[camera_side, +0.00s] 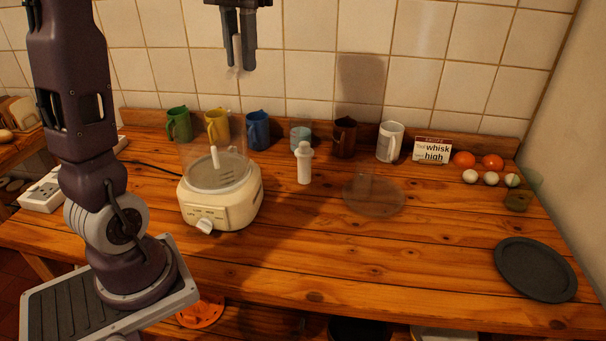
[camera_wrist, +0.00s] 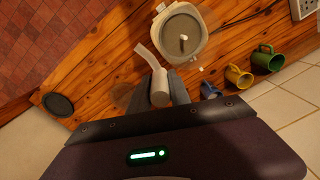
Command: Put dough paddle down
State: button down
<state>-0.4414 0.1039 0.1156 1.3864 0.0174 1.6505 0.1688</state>
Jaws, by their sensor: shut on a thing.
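My gripper (camera_side: 241,52) hangs pointing down at the top of the side view, high above the counter and behind the food processor. It is shut on the pale dough paddle (camera_side: 237,56), which shows as a slim piece between the fingers, its lower part faint against the tiles. In the wrist view, my gripper's grey fingers (camera_wrist: 166,88) are partly hidden by a white cylinder with a flared piece, which appears to be the paddle (camera_wrist: 159,88). The paddle touches neither counter nor processor.
The cream food processor (camera_side: 219,205) stands on the wooden counter (camera_side: 330,250), with a white pusher (camera_side: 304,166) beside it. Several mugs line the back. A clear round lid (camera_side: 373,196) lies right of centre. A dark plate (camera_side: 535,269) lies at right. The front middle is clear.

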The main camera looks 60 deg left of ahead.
jog(key=w+d+f+m, duration=0.8)
jog(key=w+d+f, duration=0.45)
jog(key=d, duration=0.25)
jog(key=w+d+f+m, duration=0.1)
jog(key=d+f+m, duration=0.2)
jog(key=d+f, duration=0.35)
jog(key=w+d+f+m, duration=0.15)
jog(key=d+f, duration=0.25)
jog(key=d, duration=0.6)
jog(key=shift+m, duration=0.45)
jog(key=f, duration=1)
jog(key=shift+s+f, duration=0.1)
jog(key=shift+s, duration=0.15)
jog(key=shift+f, duration=0.2)
jog(key=c, duration=1.2)
grip_release()
jog(key=shift+r, duration=0.1)
